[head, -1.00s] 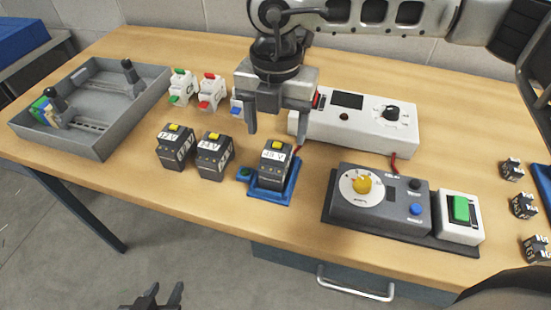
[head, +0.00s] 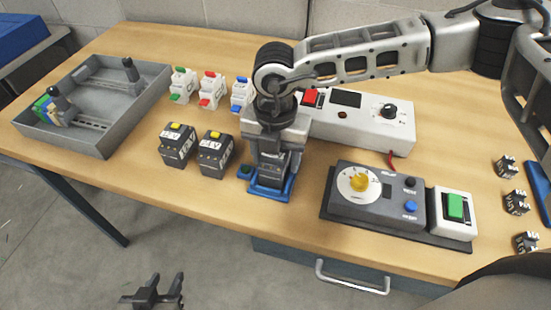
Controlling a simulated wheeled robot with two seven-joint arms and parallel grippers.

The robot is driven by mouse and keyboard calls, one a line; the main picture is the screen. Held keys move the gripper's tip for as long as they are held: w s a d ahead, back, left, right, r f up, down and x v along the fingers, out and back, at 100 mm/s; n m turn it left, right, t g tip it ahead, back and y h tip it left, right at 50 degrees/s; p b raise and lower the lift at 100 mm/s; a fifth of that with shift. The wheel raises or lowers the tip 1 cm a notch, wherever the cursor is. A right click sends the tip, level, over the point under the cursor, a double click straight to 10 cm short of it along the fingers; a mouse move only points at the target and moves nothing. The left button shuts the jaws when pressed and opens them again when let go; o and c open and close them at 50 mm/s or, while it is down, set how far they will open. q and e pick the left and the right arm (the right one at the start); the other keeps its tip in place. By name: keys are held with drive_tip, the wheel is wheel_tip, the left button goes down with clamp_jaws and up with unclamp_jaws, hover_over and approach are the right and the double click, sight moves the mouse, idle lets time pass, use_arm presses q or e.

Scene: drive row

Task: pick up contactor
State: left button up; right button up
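A dark block with a yellow button, which I take to be the contactor (head: 271,180), stands in a small blue holder (head: 270,193) at the table's middle front. My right gripper (head: 275,165) is directly over it, with its fingers down on either side. The gripper hides the block's top and most of its sides. Whether the fingers press on it cannot be told. Two similar dark blocks stand to the left, one (head: 177,147) beside the other (head: 214,156). My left gripper (head: 166,287) is low in front of the table, open and empty.
A grey tray (head: 95,137) lies at the left. Green, red and blue-marked white parts (head: 211,90) stand behind the dark blocks. A white power unit (head: 362,125) and a grey dial box (head: 375,200) are to the right. Small black cubes (head: 516,202) sit at the far right.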

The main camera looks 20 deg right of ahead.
drive_tip(key=c, duration=1)
drive_tip(key=shift+o, duration=0.2)
drive_tip(key=shift+r, duration=0.2)
